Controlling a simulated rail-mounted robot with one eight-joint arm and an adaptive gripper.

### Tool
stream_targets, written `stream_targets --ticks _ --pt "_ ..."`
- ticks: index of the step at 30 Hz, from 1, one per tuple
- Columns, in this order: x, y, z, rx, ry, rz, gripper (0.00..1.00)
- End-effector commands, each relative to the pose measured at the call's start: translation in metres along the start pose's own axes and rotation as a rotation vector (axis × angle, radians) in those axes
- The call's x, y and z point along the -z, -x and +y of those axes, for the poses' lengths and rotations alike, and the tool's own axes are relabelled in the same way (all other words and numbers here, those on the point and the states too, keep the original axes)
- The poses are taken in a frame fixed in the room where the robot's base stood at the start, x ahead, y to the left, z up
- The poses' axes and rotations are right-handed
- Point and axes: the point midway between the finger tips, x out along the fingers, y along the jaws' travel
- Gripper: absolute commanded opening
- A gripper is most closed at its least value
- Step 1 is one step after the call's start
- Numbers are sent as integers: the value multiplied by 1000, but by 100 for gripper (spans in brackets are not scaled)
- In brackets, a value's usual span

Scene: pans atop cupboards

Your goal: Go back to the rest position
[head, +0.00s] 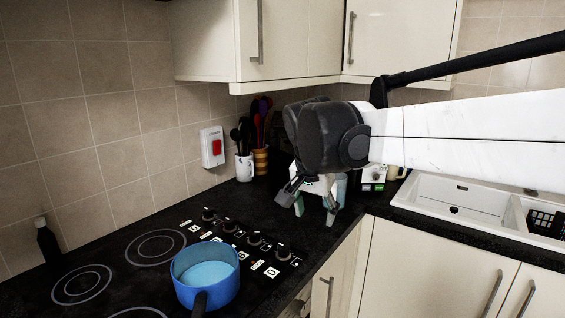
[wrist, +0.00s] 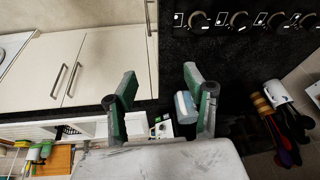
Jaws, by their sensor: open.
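My gripper (head: 312,203) hangs at the end of my arm above the dark worktop (head: 180,218), near the corner of the counter. Its two fingers are apart with nothing between them. In the wrist view my gripper (wrist: 160,85) also shows open, with green pads on its fingers. A blue pan (head: 205,277) stands on the hob at the lower left in the head view, well apart from my gripper. The wrist view does not show the pan.
Utensils in a white mug (head: 245,168) and a striped holder (head: 261,161) stand by the wall. Cupboards (head: 290,40) hang above. A white sink (head: 460,203) lies to the right. Hob knobs (head: 228,226) line the worktop. A dark bottle (head: 48,243) stands at the left.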

Motion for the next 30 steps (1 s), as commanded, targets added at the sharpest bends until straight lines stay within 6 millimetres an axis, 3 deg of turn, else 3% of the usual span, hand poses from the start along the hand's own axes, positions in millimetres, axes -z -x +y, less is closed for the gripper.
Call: stream_targets --ticks 1,6,18,24,30 --pt "-6 3 18 12 18 4 48" --pt "-28 9 66 58 101 28 48" --pt "-98 1 164 140 292 126 48" --pt "-136 -13 200 161 378 188 48" --pt "-158 -25 219 168 432 230 48"
